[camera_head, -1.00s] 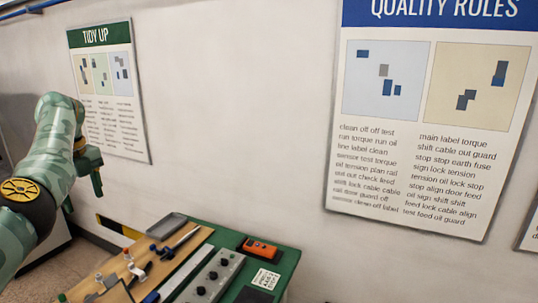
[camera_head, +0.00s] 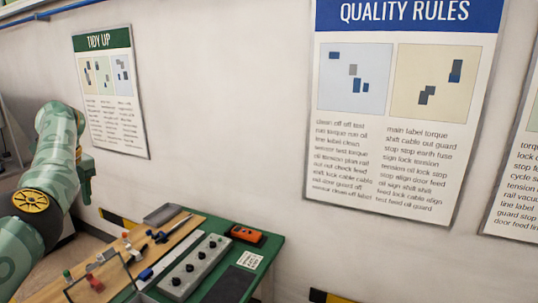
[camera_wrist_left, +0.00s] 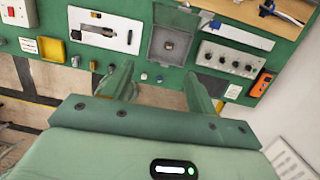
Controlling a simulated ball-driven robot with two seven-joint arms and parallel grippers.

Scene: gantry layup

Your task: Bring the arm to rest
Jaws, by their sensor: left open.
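My left arm comes in from the left in the head view, in green camouflage colours. Its gripper (camera_head: 86,178) is at the arm's far end, to the left of the bench and near the wall, partly hidden by the wrist. In the left wrist view, the two green fingers of my left gripper (camera_wrist_left: 156,74) stand apart with nothing between them. The green bench (camera_head: 262,253) lies beyond the fingertips in that view, with its edge close to them. My right gripper is in neither view.
The bench carries a grey knob panel (camera_head: 194,267), an orange device (camera_head: 246,234), a wooden board (camera_head: 124,266) with small tools, and a grey tray (camera_wrist_left: 173,42). A plain wall with posters (camera_head: 400,110) stands behind.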

